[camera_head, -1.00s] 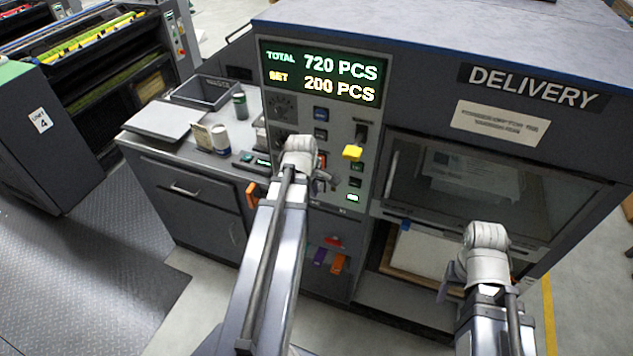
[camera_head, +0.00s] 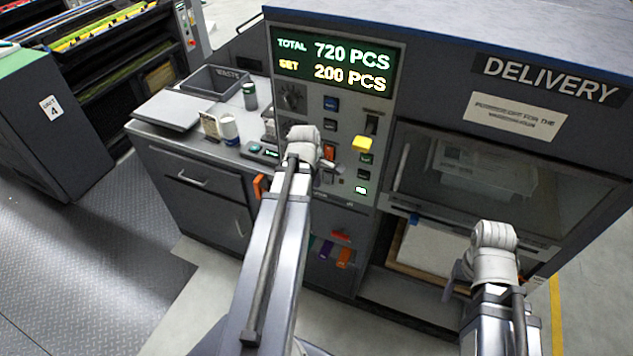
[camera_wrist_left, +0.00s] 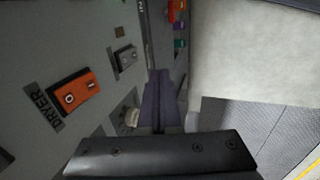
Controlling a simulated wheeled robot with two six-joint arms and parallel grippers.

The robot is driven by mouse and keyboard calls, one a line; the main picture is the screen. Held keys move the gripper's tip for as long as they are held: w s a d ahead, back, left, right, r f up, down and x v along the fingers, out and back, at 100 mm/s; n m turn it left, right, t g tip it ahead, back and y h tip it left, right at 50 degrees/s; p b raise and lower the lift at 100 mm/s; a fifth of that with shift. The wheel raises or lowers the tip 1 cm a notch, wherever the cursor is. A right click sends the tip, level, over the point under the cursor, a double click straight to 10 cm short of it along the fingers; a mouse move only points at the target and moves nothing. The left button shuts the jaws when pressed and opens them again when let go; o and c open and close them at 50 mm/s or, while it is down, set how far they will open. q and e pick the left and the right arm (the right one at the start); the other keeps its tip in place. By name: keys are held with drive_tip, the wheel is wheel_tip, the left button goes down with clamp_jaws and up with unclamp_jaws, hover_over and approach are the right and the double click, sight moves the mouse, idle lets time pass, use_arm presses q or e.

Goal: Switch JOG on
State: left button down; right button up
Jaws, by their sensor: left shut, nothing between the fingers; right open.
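No label reading JOG is legible in either view. Contact with the panel cannot be told. My right gripper (camera_head: 452,282) is open and empty before the delivery bay.
Orange and purple items (camera_head: 343,257) hang below the panel. The delivery window (camera_head: 460,170) is at right.

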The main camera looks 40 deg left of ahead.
sight(325, 181)
use_arm(q)
drive_tip(key=w+f+b, duration=0.2)
drive_tip(key=w+a+f+b, duration=0.1)
drive_tip(key=w+f+b, duration=0.1)
drive_tip(key=f, duration=0.1)
drive_tip(key=w+f+b, duration=0.2)
drive_tip(key=shift+w+a+f+b, duration=0.15)
drive_tip(key=shift+a+f+b, duration=0.1)
drive_tip(key=shift+f+b, duration=0.1)
drive_tip(key=shift+w+a+f, duration=0.1)
drive_tip(key=shift+w+f, duration=0.1)
drive_tip(key=shift+w, duration=0.15)
drive_tip(key=shift+s+r, duration=0.1)
drive_tip(key=shift+r, duration=0.15)
